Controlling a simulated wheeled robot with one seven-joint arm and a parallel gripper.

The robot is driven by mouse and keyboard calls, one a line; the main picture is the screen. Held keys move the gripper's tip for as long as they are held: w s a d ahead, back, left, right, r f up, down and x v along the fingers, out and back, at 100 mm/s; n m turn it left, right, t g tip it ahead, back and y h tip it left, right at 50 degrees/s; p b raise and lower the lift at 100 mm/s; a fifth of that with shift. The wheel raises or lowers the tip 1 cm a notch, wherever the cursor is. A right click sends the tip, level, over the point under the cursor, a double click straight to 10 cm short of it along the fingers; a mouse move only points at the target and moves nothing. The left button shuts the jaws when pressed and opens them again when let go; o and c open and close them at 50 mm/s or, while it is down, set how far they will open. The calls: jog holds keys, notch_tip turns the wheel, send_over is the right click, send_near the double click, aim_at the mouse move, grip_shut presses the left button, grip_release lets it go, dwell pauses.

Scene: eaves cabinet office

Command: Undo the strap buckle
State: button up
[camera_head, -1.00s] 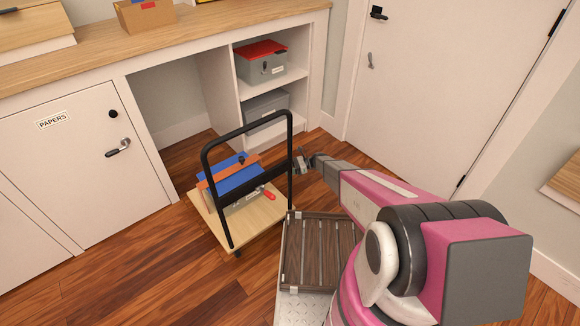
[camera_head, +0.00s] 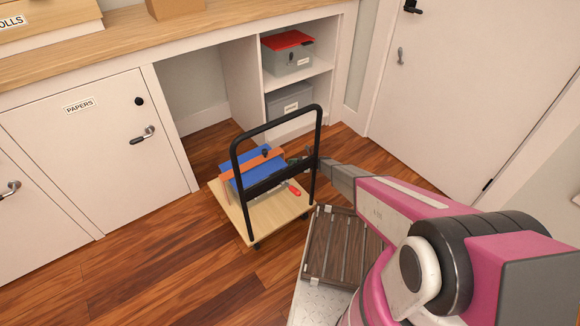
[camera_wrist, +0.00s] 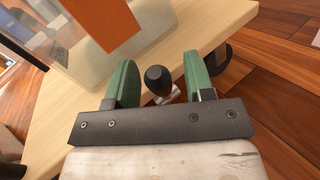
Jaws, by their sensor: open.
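An orange strap (camera_head: 236,170) runs over a box with a blue lid (camera_head: 257,176) on a wooden trolley. A small black knob (camera_head: 265,153) stands at the strap in the head view. My gripper (camera_head: 297,160) is at the right of the box, partly hidden by the trolley's black handle. In the wrist view, my gripper's green fingers (camera_wrist: 160,85) are open. A round black knob (camera_wrist: 157,78) on a short metal stem shows between them, apart from both. The orange strap (camera_wrist: 104,20) is ahead and to the left. I cannot tell whether both knobs are the same part.
The black handle frame (camera_head: 236,178) rises at the trolley's front, close to my arm. A red-handled item (camera_head: 293,187) is beside the box. Bare trolley deck (camera_head: 275,216) lies in front. A cabinet (camera_head: 95,150) and shelves stand behind. Floor at left is clear.

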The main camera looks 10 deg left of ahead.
jog(key=shift+s+a, duration=0.2)
jog(key=shift+a, duration=0.5)
grip_shut()
jog(key=shift+a, duration=0.1)
